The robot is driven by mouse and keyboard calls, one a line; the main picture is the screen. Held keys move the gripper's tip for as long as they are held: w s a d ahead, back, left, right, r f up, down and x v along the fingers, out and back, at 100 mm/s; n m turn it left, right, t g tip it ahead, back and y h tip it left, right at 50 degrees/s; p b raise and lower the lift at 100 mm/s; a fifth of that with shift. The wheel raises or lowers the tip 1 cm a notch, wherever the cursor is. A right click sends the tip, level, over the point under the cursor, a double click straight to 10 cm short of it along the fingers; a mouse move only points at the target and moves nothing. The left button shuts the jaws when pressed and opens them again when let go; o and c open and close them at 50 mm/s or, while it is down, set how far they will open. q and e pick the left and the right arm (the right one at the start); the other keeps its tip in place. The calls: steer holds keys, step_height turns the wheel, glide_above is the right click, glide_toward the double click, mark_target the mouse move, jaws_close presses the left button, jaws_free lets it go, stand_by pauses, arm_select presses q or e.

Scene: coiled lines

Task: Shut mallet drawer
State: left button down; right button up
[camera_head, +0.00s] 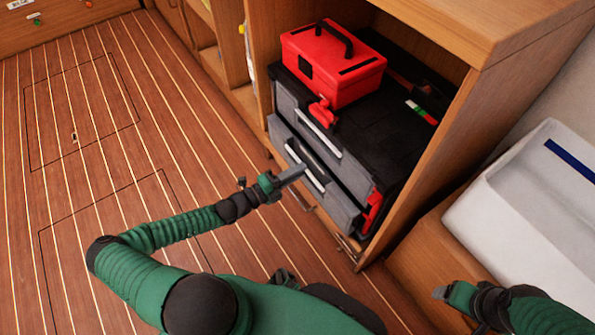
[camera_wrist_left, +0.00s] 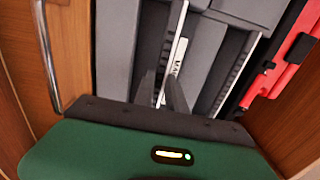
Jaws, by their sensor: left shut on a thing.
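A black and grey tool chest with two drawers stands in the wooden cabinet. Its lower drawer (camera_head: 341,207) is pulled out a little past the upper drawer (camera_head: 341,160). No label naming the mallet drawer is readable, and the inside is mostly hidden. My left gripper (camera_head: 301,171) is at the lower drawer's pale handle (camera_head: 316,183), shut on it. In the left wrist view its two grey fingers (camera_wrist_left: 162,90) sit either side of the pale handle strip (camera_wrist_left: 175,62). My right gripper (camera_head: 441,292) is at the lower right, away from the chest; its jaws are unclear.
A red toolbox (camera_head: 335,62) sits on top of the chest. Red latches show on the chest front. The cabinet's side panel (camera_head: 430,150) stands close on the right. A white basin (camera_head: 530,215) is further right. The striped wooden floor (camera_head: 130,150) is clear on the left.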

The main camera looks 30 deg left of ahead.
arm_select(q)
steer(key=p+x, duration=0.2)
steer(key=x, duration=0.2)
steer(key=shift+w+d+f, duration=0.1)
steer(key=shift+w+f, duration=0.05)
steer(key=shift+w, duration=0.05)
steer(key=c, duration=1.4)
jaws_free()
steer(key=shift+f, duration=0.1)
steer(key=shift+o, duration=0.2)
